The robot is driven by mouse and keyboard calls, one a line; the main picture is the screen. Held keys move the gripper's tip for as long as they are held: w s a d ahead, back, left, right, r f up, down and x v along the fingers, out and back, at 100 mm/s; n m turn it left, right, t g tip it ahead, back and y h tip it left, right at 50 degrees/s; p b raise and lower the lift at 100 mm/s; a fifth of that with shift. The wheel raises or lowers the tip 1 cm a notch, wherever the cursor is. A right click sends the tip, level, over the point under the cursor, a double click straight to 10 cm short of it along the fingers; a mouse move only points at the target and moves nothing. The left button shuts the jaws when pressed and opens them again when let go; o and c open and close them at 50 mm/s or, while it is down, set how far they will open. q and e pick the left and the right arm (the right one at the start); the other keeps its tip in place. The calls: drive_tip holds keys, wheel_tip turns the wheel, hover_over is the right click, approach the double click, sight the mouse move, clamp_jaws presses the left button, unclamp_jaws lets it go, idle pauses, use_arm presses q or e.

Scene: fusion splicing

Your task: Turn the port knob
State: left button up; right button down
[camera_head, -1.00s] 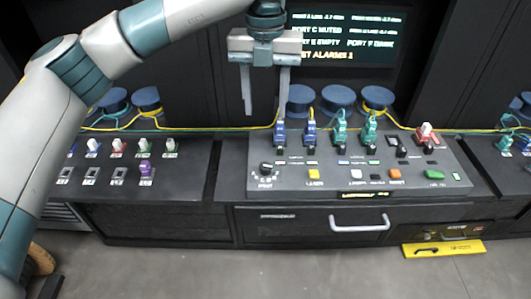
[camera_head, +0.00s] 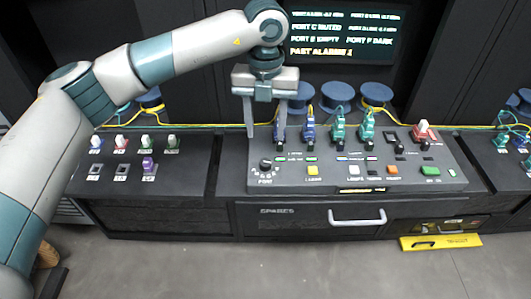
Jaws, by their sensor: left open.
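The port knob (camera_head: 265,164) is a small black dial at the left end of the sloped grey console (camera_head: 330,184), with "PORT" lettered below it. My left gripper (camera_head: 265,137) points down above and slightly behind the knob. Its two grey fingers are spread apart with nothing between them. The fingertips look a little above the panel and do not appear to touch the knob. The right finger is close in front of the leftmost blue connector; I cannot tell if they touch. My right gripper is not in view.
Blue and green connectors (camera_head: 338,130) with cables stand along the console's back. Yellow (camera_head: 313,171), white, orange and green (camera_head: 430,171) buttons line its front. A red-and-white switch (camera_head: 423,131) stands at the right. A screen (camera_head: 340,35) hangs behind. A drawer handle (camera_head: 357,217) is below.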

sight(266, 162)
use_arm(q)
wheel_tip(266, 162, down, 3)
drive_tip(key=shift+s+r+p, duration=0.1)
drive_tip(key=shift+r+p, duration=0.05)
drive_tip(key=shift+p, duration=0.3)
wheel_tip(266, 162, down, 6)
drive_tip(key=shift+f+p, duration=0.2)
drive_tip(key=shift+p, duration=0.75)
drive_tip(key=shift+f, duration=0.6)
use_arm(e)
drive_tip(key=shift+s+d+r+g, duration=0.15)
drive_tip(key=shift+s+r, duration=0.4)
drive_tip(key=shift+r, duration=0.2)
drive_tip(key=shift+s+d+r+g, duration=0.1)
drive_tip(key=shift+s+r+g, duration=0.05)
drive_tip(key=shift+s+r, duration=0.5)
use_arm(q)
drive_tip(key=shift+c, duration=0.7)
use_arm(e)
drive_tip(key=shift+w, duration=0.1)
use_arm(q)
drive_tip(key=c, duration=0.9)
